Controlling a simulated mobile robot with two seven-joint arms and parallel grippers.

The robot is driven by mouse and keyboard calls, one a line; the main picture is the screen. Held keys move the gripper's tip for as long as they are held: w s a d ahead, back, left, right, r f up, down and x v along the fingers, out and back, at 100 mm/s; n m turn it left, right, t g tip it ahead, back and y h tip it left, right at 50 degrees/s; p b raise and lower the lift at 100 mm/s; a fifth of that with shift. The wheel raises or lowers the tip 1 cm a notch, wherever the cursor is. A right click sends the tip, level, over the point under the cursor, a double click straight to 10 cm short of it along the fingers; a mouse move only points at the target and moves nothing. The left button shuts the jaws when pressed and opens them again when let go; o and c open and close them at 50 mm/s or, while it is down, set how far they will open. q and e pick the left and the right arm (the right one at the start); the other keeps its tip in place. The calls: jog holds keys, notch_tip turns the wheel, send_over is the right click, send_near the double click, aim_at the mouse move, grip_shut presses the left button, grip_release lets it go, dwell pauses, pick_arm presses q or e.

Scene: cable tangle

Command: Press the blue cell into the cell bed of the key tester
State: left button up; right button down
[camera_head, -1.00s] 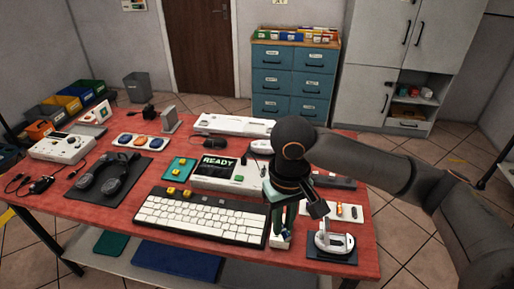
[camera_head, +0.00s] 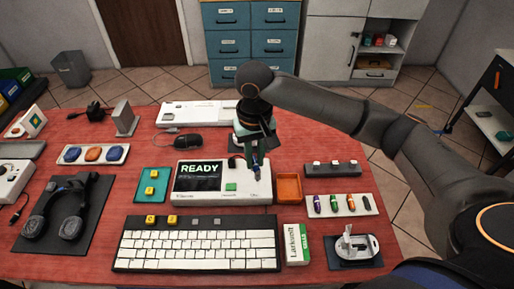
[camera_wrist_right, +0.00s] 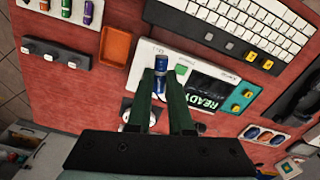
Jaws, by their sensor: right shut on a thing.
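The key tester (camera_head: 215,196) is a white box with a dark screen reading READY and a green button; it lies mid-table behind the keyboard. My right gripper (camera_head: 257,168) is over the tester's right end, pointing down. In the right wrist view the blue cell (camera_wrist_right: 160,84) is between the two dark fingers of this gripper (camera_wrist_right: 162,98), over the tester's end (camera_wrist_right: 205,58). The fingers are shut on it. The cell bed is mostly hidden by the cell and fingers, and I cannot tell whether the cell touches it. My left gripper is out of view.
An orange tray (camera_head: 289,188) stands right beside the tester. A white holder with several coloured cells (camera_head: 340,206) lies further right. The keyboard (camera_head: 197,243) and a Larkwell carton (camera_head: 296,244) are in front.

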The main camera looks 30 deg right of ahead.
jog(key=shift+w+d+f+m, duration=0.5)
jog(key=shift+w+d+f, duration=0.25)
jog(key=shift+w+f, duration=0.65)
jog(key=shift+w+d+f+m, duration=0.5)
jog(key=shift+w+d+f, duration=0.4)
jog(key=shift+f, duration=0.9)
jog(key=shift+w+d+f+m, duration=0.55)
jog(key=shift+w+f, duration=0.75)
jog(key=shift+f, duration=0.3)
notch_tip(320, 180, down, 3)
jog(key=b, duration=0.3)
jog(key=shift+r+b, duration=0.1)
jog(key=shift+b, duration=0.3)
jog(key=shift+f, duration=0.75)
jog(key=shift+p, duration=1.4)
jog(key=shift+f, duration=0.5)
